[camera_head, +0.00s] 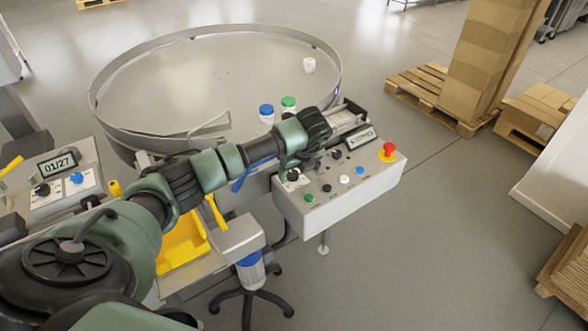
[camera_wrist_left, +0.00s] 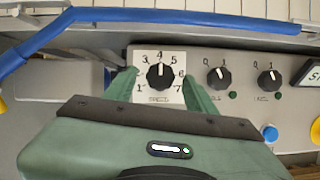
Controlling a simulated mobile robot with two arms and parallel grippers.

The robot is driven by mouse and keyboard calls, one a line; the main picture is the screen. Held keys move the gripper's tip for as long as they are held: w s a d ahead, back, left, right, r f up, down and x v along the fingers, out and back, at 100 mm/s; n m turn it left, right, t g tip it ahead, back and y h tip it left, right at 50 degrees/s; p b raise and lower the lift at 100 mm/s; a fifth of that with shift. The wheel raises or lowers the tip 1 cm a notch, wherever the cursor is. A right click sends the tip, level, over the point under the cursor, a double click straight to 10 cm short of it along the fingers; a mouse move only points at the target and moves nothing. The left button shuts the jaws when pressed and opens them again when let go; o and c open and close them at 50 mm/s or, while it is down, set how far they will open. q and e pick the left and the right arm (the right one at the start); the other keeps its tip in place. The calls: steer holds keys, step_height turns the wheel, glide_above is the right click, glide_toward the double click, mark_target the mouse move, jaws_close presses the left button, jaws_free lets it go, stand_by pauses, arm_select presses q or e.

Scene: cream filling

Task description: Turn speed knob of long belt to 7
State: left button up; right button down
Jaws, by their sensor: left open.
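The speed knob (camera_wrist_left: 160,76) is a black knob with a white pointer on a white dial plate (camera_wrist_left: 145,58) numbered 1 to 7. Its pointer is up, at about 4. My left gripper (camera_wrist_left: 160,88) is open, with one green finger on each side of the knob; I cannot tell whether they touch it. In the head view my left gripper (camera_head: 291,163) reaches down to the left end of the grey control box (camera_head: 335,205). There the knob (camera_head: 293,175) is partly hidden by the gripper. My right gripper is not in view.
Two smaller black knobs (camera_wrist_left: 219,76) sit right of the dial. The box also carries a red emergency button (camera_head: 387,150), a display (camera_head: 360,138) and several push buttons. A blue rail (camera_wrist_left: 180,16) runs behind the box. A round table (camera_head: 215,85) with bottles stands behind.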

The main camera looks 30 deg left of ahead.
arm_select(q)
steer(key=shift+a+f, duration=0.1)
steer(key=shift+f, duration=0.25)
jaws_close()
